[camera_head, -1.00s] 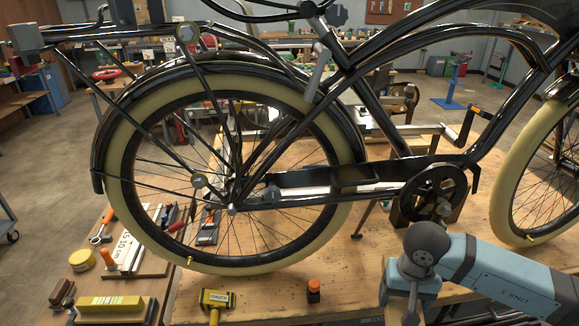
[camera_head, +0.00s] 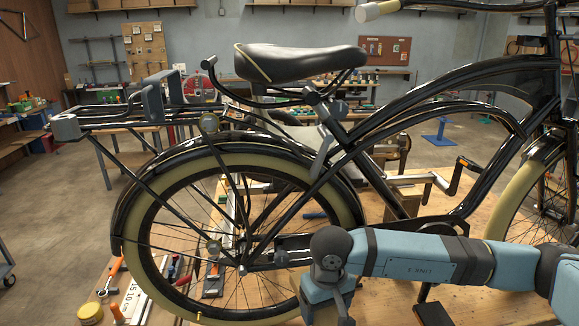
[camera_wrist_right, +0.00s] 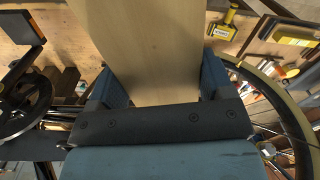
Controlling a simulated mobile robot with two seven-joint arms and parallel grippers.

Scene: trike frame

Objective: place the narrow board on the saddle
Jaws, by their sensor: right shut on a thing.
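The saddle (camera_head: 300,62) is black with a pale trim line and sits on top of the bicycle's seat post in the head view, its top bare. In the right wrist view my right gripper (camera_wrist_right: 158,85) is shut on a pale wooden board (camera_wrist_right: 150,45), which extends beyond the fingers and out of the top of the picture. In the head view my right gripper is at the bottom, in front of the rear wheel and well below the saddle. The board cannot be made out there. My left gripper is not in view.
The bicycle's black frame (camera_head: 375,170), rear rack (camera_head: 150,118) and rear wheel (camera_head: 160,215) stand close to my right arm. A yellow tape roll (camera_head: 90,312) and tools lie at lower left. The air above the saddle is free.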

